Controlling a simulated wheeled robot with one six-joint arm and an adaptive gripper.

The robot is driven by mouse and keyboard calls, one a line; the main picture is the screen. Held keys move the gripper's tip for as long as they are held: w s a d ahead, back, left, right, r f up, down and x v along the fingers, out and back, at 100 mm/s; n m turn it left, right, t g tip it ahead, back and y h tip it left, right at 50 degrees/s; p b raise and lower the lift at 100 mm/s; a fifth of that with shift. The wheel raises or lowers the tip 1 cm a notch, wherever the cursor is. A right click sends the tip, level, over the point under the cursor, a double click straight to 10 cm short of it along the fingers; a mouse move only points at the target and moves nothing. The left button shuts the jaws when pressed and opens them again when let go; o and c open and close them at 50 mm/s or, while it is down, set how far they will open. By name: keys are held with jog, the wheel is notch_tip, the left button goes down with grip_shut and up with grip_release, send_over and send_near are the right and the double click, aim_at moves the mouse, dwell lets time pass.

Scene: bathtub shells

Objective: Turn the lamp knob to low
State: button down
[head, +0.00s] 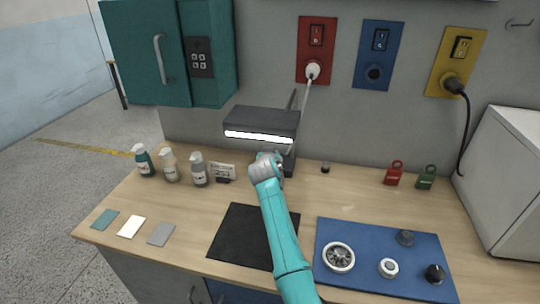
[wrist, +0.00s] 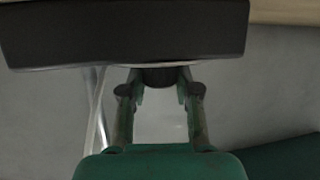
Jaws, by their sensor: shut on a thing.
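The lamp (head: 262,118) is a dark grey unit at the back of the wooden bench, with a lit white strip along its front. In the wrist view a dark block of the lamp (wrist: 125,32) fills the top. A dark round knob (wrist: 160,77) sticks out from the block's lower edge. My gripper (wrist: 160,90) is shut on this knob, one green finger on each side. In the head view my wrist covers the gripper and the knob. No setting mark on the knob can be read.
A white cable (head: 303,105) runs from the red socket panel (head: 317,38) down behind the lamp.

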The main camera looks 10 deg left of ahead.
jog(key=shift+m+h, duration=2.1)
jog(key=shift+h, duration=0.4)
jog(key=shift+f+m+g+h, duration=0.1)
jog(key=shift+m+g+h, duration=0.2)
jog(key=c, duration=0.8)
grip_release()
jog(key=shift+s+a, duration=0.1)
jog(key=shift+s, duration=0.05)
jog(key=v, duration=1.1)
jog(key=shift+s, duration=0.35)
jog(key=shift+a, duration=0.1)
